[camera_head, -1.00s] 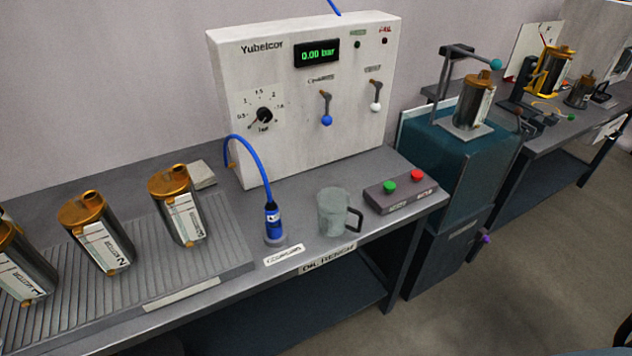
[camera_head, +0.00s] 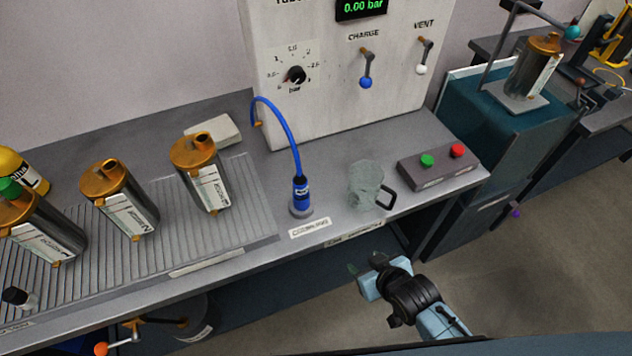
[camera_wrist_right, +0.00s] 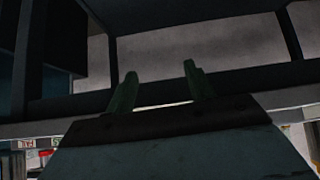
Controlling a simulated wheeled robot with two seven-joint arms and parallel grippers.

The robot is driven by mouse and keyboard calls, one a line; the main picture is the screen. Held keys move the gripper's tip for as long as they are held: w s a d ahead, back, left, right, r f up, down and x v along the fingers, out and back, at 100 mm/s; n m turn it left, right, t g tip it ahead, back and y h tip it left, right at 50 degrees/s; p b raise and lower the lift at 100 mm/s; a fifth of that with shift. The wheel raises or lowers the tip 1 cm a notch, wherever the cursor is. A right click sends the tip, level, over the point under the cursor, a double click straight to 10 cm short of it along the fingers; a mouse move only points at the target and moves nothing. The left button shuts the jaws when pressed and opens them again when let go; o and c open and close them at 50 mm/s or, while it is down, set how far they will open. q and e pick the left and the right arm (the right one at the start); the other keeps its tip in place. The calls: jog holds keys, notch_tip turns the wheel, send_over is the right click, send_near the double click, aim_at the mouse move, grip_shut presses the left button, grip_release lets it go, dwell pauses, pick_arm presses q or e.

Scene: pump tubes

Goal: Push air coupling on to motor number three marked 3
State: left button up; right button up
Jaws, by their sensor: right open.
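The blue air coupling (camera_head: 301,193) stands upright on a small round base at the front of the bench, with a blue hose (camera_head: 284,121) arching from its top to the white panel. Three metal motors with copper-coloured caps stand on the ribbed tray (camera_head: 252,225): a left one (camera_head: 50,230), a middle one (camera_head: 128,205) and a right one (camera_head: 203,178) nearest the coupling. Their label numbers are too small to read surely now. My right gripper (camera_head: 366,268) is open and empty, in front of and below the bench edge. Its two fingers show in the right wrist view (camera_wrist_right: 161,88). My left gripper is not in view.
A clear mug (camera_head: 365,186) stands right of the coupling. A button box (camera_head: 438,167) sits farther right. The white panel (camera_head: 330,100) with levers and a 0.00 bar display stands behind. The bench's front edge lies between my right gripper and the coupling.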

aim_at(296, 181)
jog(key=w+a+r+n+t+y, duration=0.15)
jog(key=a+r, duration=0.25)
jog(key=r, duration=0.6)
jog(key=w+a+r+t+y, duration=0.25)
jog(key=a+r, duration=0.25)
jog(key=r, duration=0.4)
jog(key=x, duration=0.7)
jog(key=shift+d, duration=0.15)
jog(key=b+x, duration=0.1)
jog(key=x, duration=0.4)
jog(key=shift+w+a+b, duration=0.1)
jog(key=shift+a+b, duration=0.15)
jog(key=shift+b, duration=0.1)
jog(key=shift+w+a+f, duration=0.1)
jog(key=shift+w, duration=0.1)
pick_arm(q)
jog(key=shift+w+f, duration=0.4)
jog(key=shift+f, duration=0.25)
pick_arm(e)
jog(key=c, duration=1.1)
